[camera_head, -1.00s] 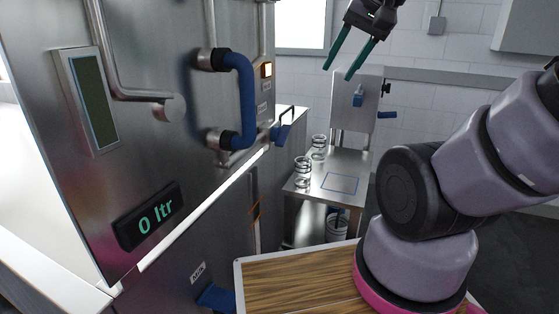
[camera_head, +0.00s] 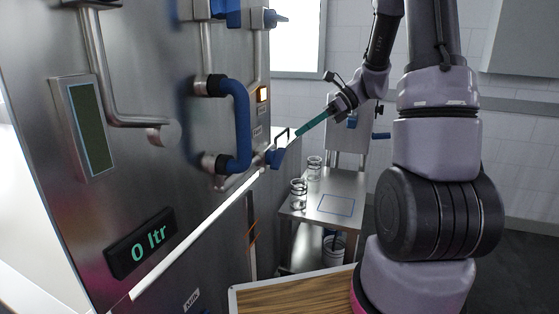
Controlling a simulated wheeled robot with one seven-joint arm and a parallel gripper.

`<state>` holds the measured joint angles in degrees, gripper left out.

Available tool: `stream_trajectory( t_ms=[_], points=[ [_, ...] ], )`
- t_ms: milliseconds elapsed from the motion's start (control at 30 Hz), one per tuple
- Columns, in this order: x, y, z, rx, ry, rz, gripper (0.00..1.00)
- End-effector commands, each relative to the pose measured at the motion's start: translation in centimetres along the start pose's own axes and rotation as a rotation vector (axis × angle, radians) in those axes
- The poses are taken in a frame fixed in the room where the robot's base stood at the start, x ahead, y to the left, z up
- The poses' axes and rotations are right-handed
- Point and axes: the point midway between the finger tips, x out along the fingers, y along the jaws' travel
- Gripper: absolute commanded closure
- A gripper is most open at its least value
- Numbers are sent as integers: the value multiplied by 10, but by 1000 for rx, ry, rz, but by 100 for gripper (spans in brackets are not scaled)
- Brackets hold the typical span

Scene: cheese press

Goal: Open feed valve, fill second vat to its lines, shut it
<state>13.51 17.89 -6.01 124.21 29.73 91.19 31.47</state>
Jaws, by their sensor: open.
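My gripper (camera_head: 300,132) is open, its teal fingers pointing down and left, with the tips just above and right of a blue valve lever (camera_head: 275,158) on the steel machine. They seem apart from it, with nothing between them. Two clear glass vessels with dark rings stand on the steel side table: a nearer one (camera_head: 298,194) and a farther one (camera_head: 314,168). Both look empty. Which is the second vat, and which handle is the feed valve, I cannot tell. The display (camera_head: 142,244) reads 0 ltr.
A wooden board (camera_head: 290,297) lies at the front. An orange-lit switch (camera_head: 263,94) is on the machine.

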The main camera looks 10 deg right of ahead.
Motion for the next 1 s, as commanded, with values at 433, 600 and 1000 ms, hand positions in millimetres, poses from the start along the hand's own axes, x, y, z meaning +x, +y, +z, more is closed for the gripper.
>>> stream_trajectory(
  t_ms=[433,600,1000],
  points=[
    [11,-110,-69,671,-379,73,54],
    [13,-124,-82,761,-434,84,54],
    [63,-129,-60,769,-438,89,54]
  ],
)
